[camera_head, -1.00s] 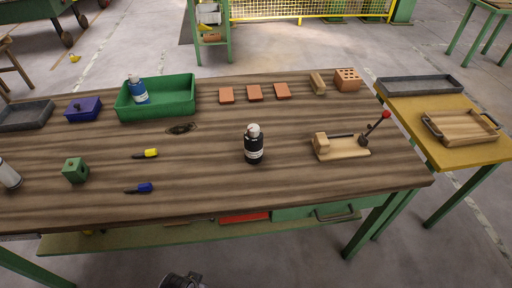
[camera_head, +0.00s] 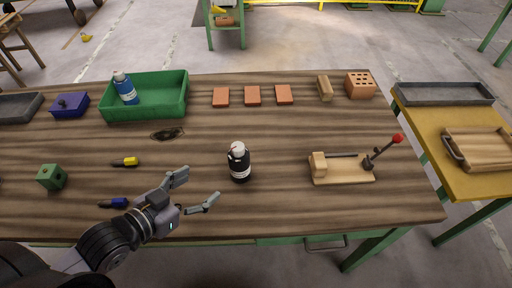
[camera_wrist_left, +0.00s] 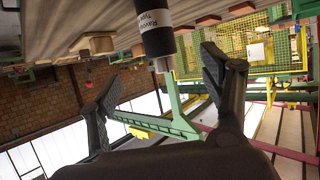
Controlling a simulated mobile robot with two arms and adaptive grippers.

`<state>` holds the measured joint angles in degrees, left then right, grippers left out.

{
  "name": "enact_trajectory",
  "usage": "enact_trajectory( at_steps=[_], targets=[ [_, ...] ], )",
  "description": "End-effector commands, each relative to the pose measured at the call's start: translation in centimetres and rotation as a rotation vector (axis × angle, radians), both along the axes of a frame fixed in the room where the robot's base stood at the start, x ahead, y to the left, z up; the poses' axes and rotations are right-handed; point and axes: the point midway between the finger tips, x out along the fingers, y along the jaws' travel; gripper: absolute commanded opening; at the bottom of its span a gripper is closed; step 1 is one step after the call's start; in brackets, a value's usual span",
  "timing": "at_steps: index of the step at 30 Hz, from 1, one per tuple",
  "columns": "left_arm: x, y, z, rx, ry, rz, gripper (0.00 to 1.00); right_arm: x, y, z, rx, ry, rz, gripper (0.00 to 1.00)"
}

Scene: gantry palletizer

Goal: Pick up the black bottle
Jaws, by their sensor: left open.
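The black bottle (camera_head: 239,163) with a white cap and a white label band stands upright near the middle of the wooden table (camera_head: 290,210). My left gripper (camera_head: 197,189) is open and empty, to the left of the bottle and slightly nearer the front edge, with its fingers pointing towards the right. In the left wrist view the bottle (camera_wrist_left: 153,30) shows at the top, beyond the open fingers of my left gripper (camera_wrist_left: 165,90) and not touching them. My right gripper does not show.
A green bin (camera_head: 178,100) with a blue bottle (camera_head: 126,90) stands at the back left. Screwdrivers with yellow (camera_head: 129,162) and blue (camera_head: 117,203) handles lie left. A wooden lever fixture (camera_head: 345,170) stands right of the bottle. Brick tiles (camera_head: 252,96) lie behind.

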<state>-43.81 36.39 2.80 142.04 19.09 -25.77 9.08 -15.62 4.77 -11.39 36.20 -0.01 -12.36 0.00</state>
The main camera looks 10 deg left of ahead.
Motion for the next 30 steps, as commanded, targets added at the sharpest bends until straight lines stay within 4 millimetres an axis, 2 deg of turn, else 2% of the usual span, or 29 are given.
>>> enact_trajectory(
  at_steps=[2,4,8,12,14,18,21,24,30],
  targets=[
    [0.4,-0.1,0.0,-0.005,-0.008,-0.002,0.72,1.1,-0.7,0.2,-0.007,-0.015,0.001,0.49],
    [1.1,-0.4,-0.2,-0.007,-0.010,-0.001,0.72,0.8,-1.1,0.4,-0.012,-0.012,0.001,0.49],
    [3.0,-1.1,-0.9,-0.006,-0.010,0.001,0.72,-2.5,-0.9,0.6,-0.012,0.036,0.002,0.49],
    [5.2,-2.1,-1.9,-0.006,-0.011,-0.001,0.72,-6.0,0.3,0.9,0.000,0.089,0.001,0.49],
    [6.2,-2.5,-2.3,-0.006,-0.009,0.000,0.72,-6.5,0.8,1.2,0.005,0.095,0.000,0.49],
    [8.5,-3.5,-3.5,-0.005,-0.008,-0.001,0.72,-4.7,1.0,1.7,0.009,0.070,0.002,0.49],
    [9.7,-4.0,-4.1,-0.005,-0.007,0.000,0.72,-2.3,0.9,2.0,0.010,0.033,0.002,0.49],
    [10.2,-4.3,-4.5,-0.004,-0.006,-0.001,0.72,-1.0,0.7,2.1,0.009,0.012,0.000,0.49],
    [11.8,-5.1,-4.8,-0.005,-0.007,-0.001,0.72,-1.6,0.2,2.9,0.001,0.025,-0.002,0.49]
  ],
)
